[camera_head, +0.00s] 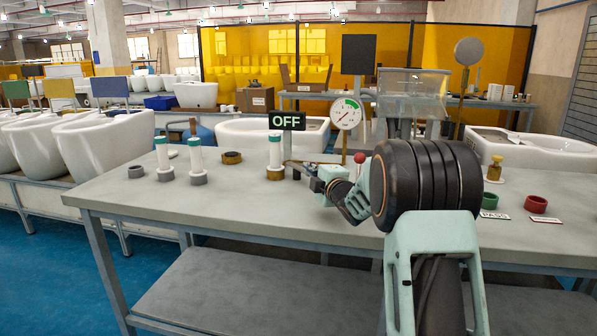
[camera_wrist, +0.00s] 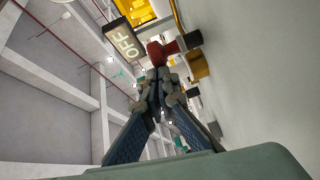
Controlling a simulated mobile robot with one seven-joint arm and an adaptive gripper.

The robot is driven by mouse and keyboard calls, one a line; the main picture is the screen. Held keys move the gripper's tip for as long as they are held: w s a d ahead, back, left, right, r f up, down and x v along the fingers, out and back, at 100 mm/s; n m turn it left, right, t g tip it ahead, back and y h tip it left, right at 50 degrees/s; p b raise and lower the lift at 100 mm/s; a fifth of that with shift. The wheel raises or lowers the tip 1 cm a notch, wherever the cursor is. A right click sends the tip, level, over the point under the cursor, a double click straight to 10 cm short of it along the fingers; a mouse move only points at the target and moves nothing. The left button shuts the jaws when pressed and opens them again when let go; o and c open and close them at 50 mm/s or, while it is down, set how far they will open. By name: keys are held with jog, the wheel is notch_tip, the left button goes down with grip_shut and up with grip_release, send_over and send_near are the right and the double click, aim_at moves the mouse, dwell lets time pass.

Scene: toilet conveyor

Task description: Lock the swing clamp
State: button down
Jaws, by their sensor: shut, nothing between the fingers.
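In the wrist view my gripper (camera_wrist: 155,84) is shut and empty, its dark fingers meeting at the tips. A red handle (camera_wrist: 159,52) shows just beyond the fingertips; I cannot tell whether they touch. In the head view a red ball knob (camera_head: 360,158) stands upright behind my wrist, near the round gauge; I cannot tell if it is the same part. A white cylinder with a green top (camera_head: 275,152) stands in a brass ring beneath the black OFF sign (camera_head: 287,121). The sign also shows in the wrist view (camera_wrist: 125,43). My arm hides much of the clamp.
A gauge (camera_head: 345,114) stands behind my gripper. The bench's front left is clear.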

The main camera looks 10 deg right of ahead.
jog(key=d, duration=0.1)
jog(key=w+d, duration=0.1)
jog(key=d, duration=0.1)
jog(key=shift+w+d, duration=0.4)
jog(key=shift+d, duration=0.25)
jog(key=shift+w+d, duration=0.35)
jog(key=shift+d, duration=0.3)
jog(key=s, duration=0.4)
jog(key=s+d, duration=0.1)
jog(key=s, duration=0.2)
jog(key=s+d, duration=0.1)
jog(key=s, duration=0.3)
jog(key=shift+s+d+r, duration=0.2)
jog(key=shift+s+d, duration=0.05)
jog(key=shift+s, duration=0.1)
jog(key=shift+r, duration=0.1)
